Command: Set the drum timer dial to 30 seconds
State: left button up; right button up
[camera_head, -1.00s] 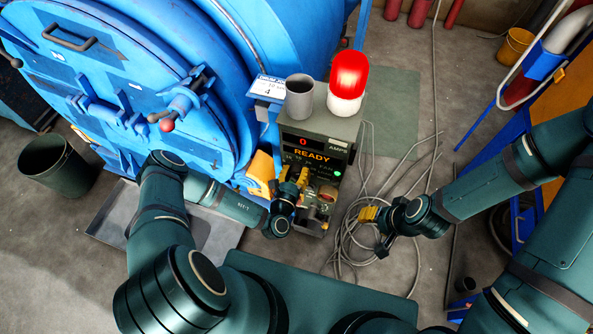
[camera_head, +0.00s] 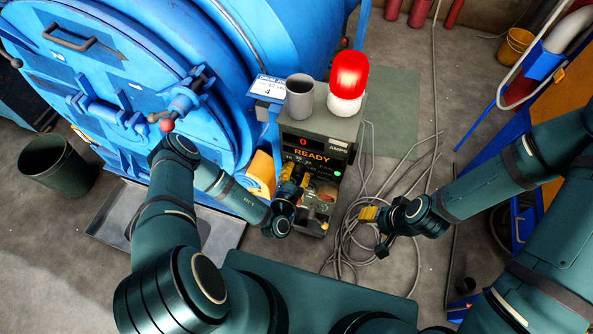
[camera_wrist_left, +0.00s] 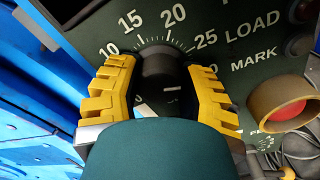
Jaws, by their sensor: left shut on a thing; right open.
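The timer dial is a black round knob (camera_wrist_left: 165,72) on the dark front of the control box (camera_head: 330,150). The left wrist view shows its scale, with 10, 15, 20 and 25 readable; the number beyond 25 is partly hidden by a finger. A short white mark shows on the knob, but I cannot tell which number it points to. My left gripper (camera_head: 293,177) is shut on the knob, with yellow fingers on both sides. My right gripper (camera_head: 368,214) is open and empty, right of the box. The box display reads READY.
A grey cup (camera_head: 299,98) and a red beacon (camera_head: 347,80) stand on the box. A yellow-collared red button (camera_wrist_left: 285,108) sits right of the dial. The large blue drum (camera_head: 110,75) is on the left. Loose cables (camera_head: 355,235) lie on the floor.

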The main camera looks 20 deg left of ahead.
pick_arm(q)
jog(key=shift+w+r+m, duration=0.1)
jog(key=shift+r+m, duration=0.05)
jog(key=shift+m, duration=0.95)
jog(key=o, duration=1.2)
jog(key=shift+s, duration=0.5)
jog(key=s, duration=1.1)
jog(key=shift+a, duration=0.2)
